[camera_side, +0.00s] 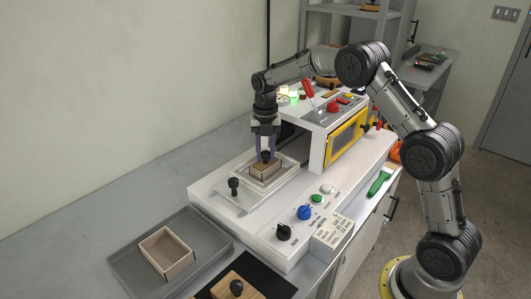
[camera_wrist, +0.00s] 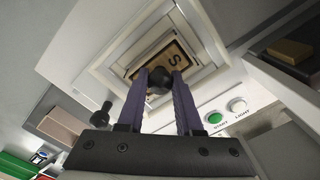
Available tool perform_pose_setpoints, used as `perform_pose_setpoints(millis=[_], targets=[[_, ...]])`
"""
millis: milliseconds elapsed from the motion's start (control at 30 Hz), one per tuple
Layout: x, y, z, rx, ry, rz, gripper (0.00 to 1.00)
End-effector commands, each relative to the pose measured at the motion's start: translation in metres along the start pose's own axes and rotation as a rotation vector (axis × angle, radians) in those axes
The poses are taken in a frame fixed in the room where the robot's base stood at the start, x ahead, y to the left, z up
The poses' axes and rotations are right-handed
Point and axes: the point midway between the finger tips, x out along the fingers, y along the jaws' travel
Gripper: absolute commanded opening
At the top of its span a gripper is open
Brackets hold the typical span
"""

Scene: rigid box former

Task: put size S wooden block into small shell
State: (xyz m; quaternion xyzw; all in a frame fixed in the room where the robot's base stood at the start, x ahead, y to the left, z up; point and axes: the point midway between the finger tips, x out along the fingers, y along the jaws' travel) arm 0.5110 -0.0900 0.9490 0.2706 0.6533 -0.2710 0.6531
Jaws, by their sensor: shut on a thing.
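My gripper (camera_side: 266,150) points down over the white machine. Its two purple fingers are shut on the black knob (camera_wrist: 160,80) of the size S wooden block. The block (camera_wrist: 176,59), with a dark S on its top, shows beyond the fingers in the wrist view. The small shell (camera_side: 265,173), a light brown open box, sits in the machine's pale stepped frame (camera_wrist: 205,33). The block is at the shell's opening, within its walls as seen from the wrist; how deep it sits I cannot tell. The fingers hide part of it.
A larger open shell (camera_side: 181,267) lies on a grey tray (camera_side: 213,253) at front left. Another wooden block (camera_side: 225,287) with a black knob rests on a black mat. A black-knobbed lever (camera_side: 233,187) stands left of the frame. The yellow-edged machine housing (camera_side: 318,146) rises behind right.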

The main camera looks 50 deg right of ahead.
Motion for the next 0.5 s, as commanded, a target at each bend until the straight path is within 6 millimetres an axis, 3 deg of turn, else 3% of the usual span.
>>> perform_pose_setpoints(millis=[167,200,367,500], targets=[[0.0026,0.0000,0.0000,0.000,0.000,0.000,0.00],[0.0035,0.0000,0.0000,0.000,0.000,0.000,0.36],[0.0031,0.0000,0.0000,0.000,0.000,0.000,0.64],[0.0030,0.0000,0.0000,0.000,0.000,0.000,0.64]])
